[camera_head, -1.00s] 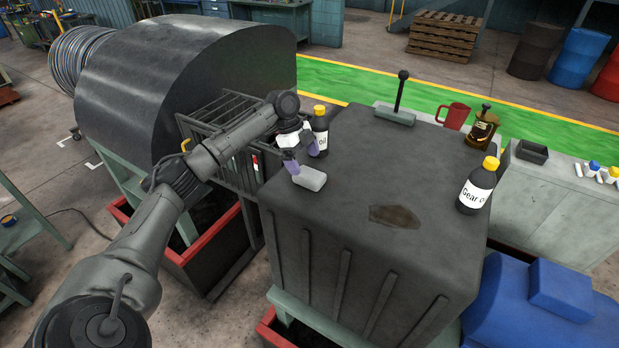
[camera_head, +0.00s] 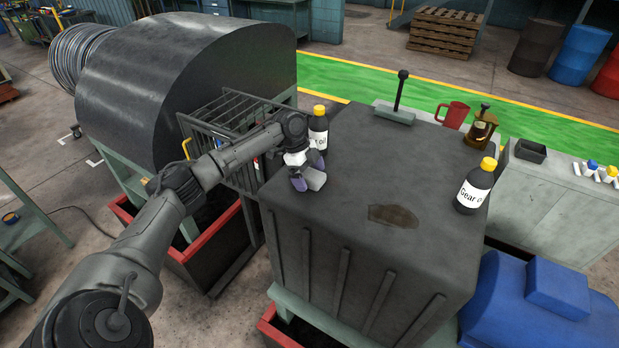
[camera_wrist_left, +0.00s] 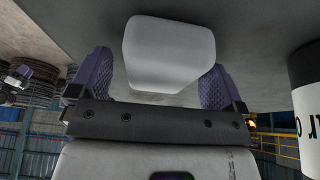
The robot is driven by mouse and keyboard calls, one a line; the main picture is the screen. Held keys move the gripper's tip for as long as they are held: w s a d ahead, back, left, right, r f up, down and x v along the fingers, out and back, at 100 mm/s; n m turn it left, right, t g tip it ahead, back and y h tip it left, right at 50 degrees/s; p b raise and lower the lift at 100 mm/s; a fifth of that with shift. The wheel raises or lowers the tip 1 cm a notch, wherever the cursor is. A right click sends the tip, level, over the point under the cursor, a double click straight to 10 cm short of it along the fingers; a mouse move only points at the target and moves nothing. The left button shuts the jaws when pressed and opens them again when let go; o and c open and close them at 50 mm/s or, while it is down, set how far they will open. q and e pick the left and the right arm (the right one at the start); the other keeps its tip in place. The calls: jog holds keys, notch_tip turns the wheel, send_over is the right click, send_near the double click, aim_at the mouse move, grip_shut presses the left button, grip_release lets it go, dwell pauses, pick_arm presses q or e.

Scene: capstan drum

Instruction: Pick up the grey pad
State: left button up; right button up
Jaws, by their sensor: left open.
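The grey pad (camera_head: 316,180) is a small light-grey block with rounded edges. It lies near the left edge of the dark housing top (camera_head: 370,160), partly hidden by my left gripper (camera_head: 308,171). In the left wrist view the pad (camera_wrist_left: 170,52) shows in front of and between the two purple fingers. My left gripper (camera_wrist_left: 157,80) is open, with a finger to either side of the pad and gaps visible. I cannot tell how deep the pad sits between the fingertips. My right gripper is not in view.
A black oil bottle with a yellow cap (camera_head: 318,130) stands close behind my left gripper; its label also shows in the wrist view (camera_wrist_left: 308,115). A Gear oil bottle (camera_head: 474,190) stands at the right edge. A dark stain (camera_head: 393,216) marks the otherwise clear middle.

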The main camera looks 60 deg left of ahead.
aim_at(315, 175)
pick_arm(q)
jog(key=shift+f, duration=0.2)
jog(key=shift+c, duration=0.3)
jog(key=c, duration=1)
jog(key=shift+o, duration=0.2)
jog(key=shift+r, duration=0.2)
notch_tip(315, 175, up, 4)
jog(key=shift+r+b, duration=0.1)
jog(key=shift+b, duration=0.5)
jog(key=d+r+b, duration=0.1)
jog(key=d+r, duration=0.5)
jog(key=d, duration=0.5)
jog(key=shift+w+d+r, duration=0.2)
jog(key=shift+d+r, duration=0.15)
jog(key=shift+r, duration=0.05)
